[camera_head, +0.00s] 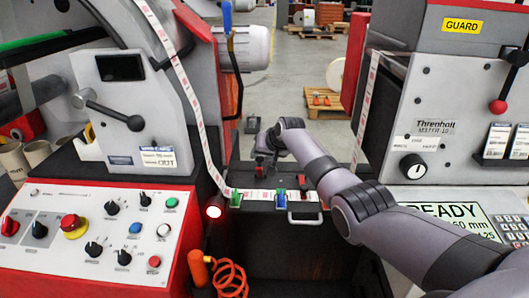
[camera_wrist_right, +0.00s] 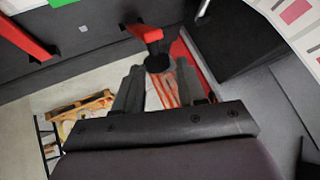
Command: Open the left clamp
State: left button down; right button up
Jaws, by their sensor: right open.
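The left clamp (camera_head: 260,171), a small dark lever with a red part, stands on the dark splice table (camera_head: 258,204) between the machines. My right gripper (camera_head: 263,152) is beside it, its arm reaching in from the right and partly hiding that spot. In the right wrist view my gripper (camera_wrist_right: 158,80) is open, with nothing between its fingers. A black lever with a red grip (camera_wrist_right: 147,33) stands just beyond the fingertips. I cannot tell whether they touch. The right clamp (camera_head: 302,182) is farther right on the table. My left gripper is not in view.
A white label web (camera_head: 190,95) runs down to the table. A green piece (camera_head: 236,197) and a blue piece (camera_head: 281,198) sit along its front edge, near a metal handle (camera_head: 305,217). A control panel (camera_head: 95,232) is at left, a READY display (camera_head: 455,220) at right.

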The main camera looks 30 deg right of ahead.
jog(key=p+v, duration=0.1)
jog(key=v, duration=0.6)
jog(key=shift+r+p, duration=0.2)
jog(key=shift+p, duration=0.2)
